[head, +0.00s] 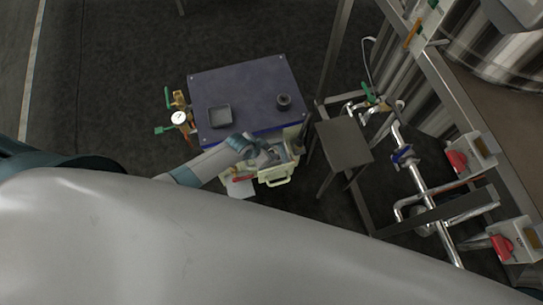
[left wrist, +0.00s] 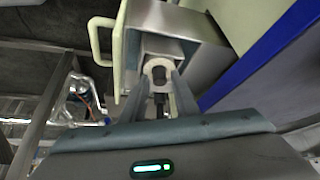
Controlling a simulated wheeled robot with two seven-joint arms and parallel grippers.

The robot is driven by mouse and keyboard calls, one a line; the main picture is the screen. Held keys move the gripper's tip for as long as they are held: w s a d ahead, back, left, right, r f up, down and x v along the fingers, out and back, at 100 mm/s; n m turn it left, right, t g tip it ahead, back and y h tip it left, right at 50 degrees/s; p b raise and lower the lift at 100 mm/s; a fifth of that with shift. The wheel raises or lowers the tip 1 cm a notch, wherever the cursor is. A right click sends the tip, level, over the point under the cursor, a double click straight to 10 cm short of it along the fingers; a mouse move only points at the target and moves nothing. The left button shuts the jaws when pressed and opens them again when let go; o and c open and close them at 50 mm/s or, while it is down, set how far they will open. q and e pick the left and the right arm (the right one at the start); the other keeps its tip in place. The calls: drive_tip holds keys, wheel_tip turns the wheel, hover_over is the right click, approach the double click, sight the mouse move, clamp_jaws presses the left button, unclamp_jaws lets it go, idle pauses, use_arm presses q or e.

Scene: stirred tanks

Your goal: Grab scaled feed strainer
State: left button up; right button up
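No part is plainly marked as the feed strainer. My left gripper (head: 266,156) reaches down over a cream-handled open drawer (head: 275,180) at the front right of the blue-topped cabinet. In the left wrist view its two fingers (left wrist: 160,84) stand apart, one on each side of a small grey ring-ended part with a dark stem (left wrist: 158,71) inside the metal-walled drawer (left wrist: 168,18). This part may be the strainer. Whether the fingers touch it cannot be told. The gripper hides much of the drawer's inside in the head view. My right gripper is not in view.
The cabinet top (head: 250,85) bears a square dark tray (head: 220,116) and a round black part (head: 284,100). A gauge with brass valves (head: 178,118) sticks out at its left. A grey stool (head: 343,143) and a pipe frame (head: 415,165) stand to the right.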

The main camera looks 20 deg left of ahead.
use_arm(q)
clamp_jaws()
drive_tip(key=shift+r, duration=0.1)
wheel_tip(320, 180, up, 10)
drive_tip(key=shift+b, duration=0.35)
idle(0.4)
idle(0.3)
